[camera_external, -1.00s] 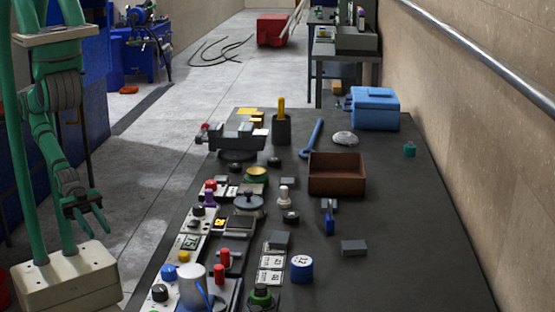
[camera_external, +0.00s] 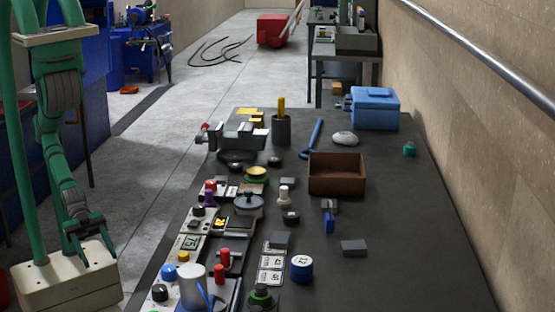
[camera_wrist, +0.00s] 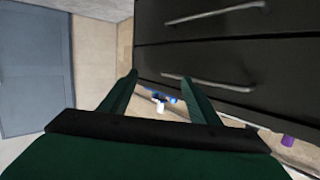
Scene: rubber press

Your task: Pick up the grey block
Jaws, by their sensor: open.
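A grey block (camera_external: 353,247) lies flat on the dark workbench, right of the blue round tin. A second, similar grey block (camera_external: 281,239) lies further left, by the white labelled cards. I cannot tell from the pictures which one the task means. My gripper (camera_external: 98,258) is left of the bench, low beside my pale base, far from both blocks. It is open and empty, with its two green fingers spread apart in the wrist view (camera_wrist: 158,80). No grey block can be made out in the wrist view.
The workbench (camera_external: 400,215) holds many items, including a brown box (camera_external: 337,174), a blue cooler (camera_external: 375,108) and a blue tin (camera_external: 302,268). Its front right is mostly clear. The wrist view shows dark drawers (camera_wrist: 225,55) with metal handles.

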